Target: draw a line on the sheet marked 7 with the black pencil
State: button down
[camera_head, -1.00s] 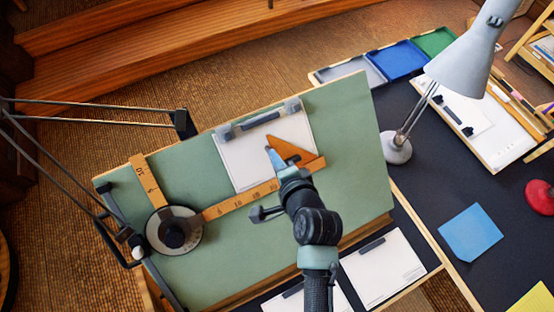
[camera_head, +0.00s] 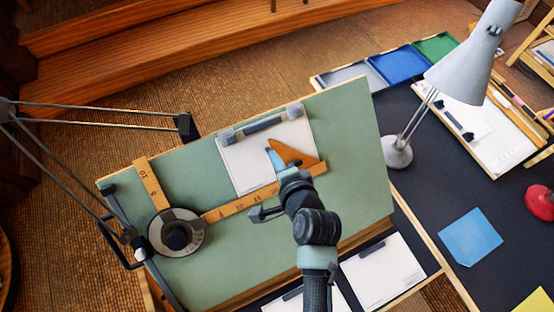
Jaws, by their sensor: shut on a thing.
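A white sheet (camera_head: 239,171) lies on the tilted green drafting board (camera_head: 353,150), under a grey-black clip bar at its top edge. I can read no number on it, and I see no drawn line. An orange set square (camera_head: 291,151) lies over its lower right part, by the wooden ruler (camera_head: 236,205). My gripper (camera_head: 276,160) is at the sheet's lower right, beside the set square. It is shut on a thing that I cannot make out. I cannot pick out the black pencil; my wrist hides the area below the gripper.
The drafting machine's round head (camera_head: 175,232) sits at the board's left, with rods behind. A grey lamp (camera_head: 397,151) stands to the right on a dark table. More white sheets (camera_head: 381,271) lie below the board. Grey, blue and green trays (camera_head: 397,62) stand behind.

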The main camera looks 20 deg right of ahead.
jog(key=shift+w+d+r+p+v, duration=0.1)
jog(key=shift+r+p+v, duration=0.05)
jog(key=shift+p+v, duration=0.55)
jog(key=shift+w+d+r+p+v, duration=0.15)
jog(key=shift+p+v, duration=0.3)
jog(key=shift+v, duration=0.4)
jog(key=shift+r+p+v, duration=0.15)
jog(key=shift+p+v, duration=0.45)
jog(key=shift+v, duration=0.2)
jog(key=shift+s+r+p, duration=0.25)
jog(key=shift+r+p, duration=0.3)
jog(key=shift+p, duration=0.05)
jog(key=shift+s+r+p, duration=0.25)
jog(key=shift+r+p, duration=0.3)
jog(key=shift+r, duration=0.05)
jog(key=s+r, duration=0.1)
jog(key=r, duration=0.1)
jog(key=s+r, duration=0.1)
jog(key=r, duration=0.1)
jog(key=shift+s+r, duration=0.1)
jog(key=shift+s, duration=0.15)
